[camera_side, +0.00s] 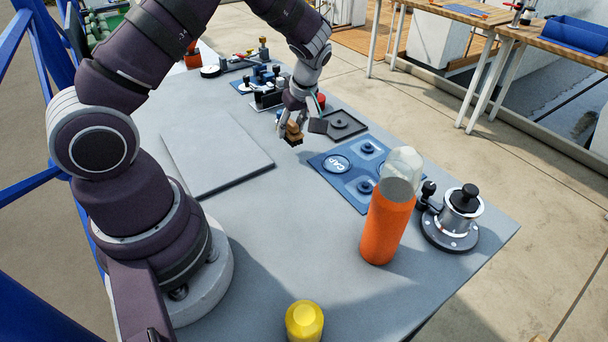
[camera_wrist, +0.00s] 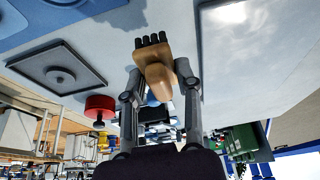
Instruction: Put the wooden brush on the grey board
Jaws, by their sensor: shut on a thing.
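The wooden brush (camera_wrist: 156,70) has a tan body and dark bristles, and is held between the two fingers of my gripper (camera_wrist: 160,82) in the wrist view. In the side view my gripper (camera_side: 297,122) holds the brush (camera_side: 293,131) above the table, to the right of the grey board. The grey board (camera_side: 215,155) is a flat, bare slab lying on the table left of my gripper. In the wrist view a pale board surface (camera_wrist: 250,60) shows at the upper right, apart from the brush.
A blue mat (camera_side: 352,187) marked CAP, a dark square tray (camera_side: 345,124) and an orange bottle (camera_side: 387,222) stand to the right. A metal winch (camera_side: 460,215) is near the table's right corner. A yellow-topped object (camera_side: 304,322) stands in front. Several small items crowd the back.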

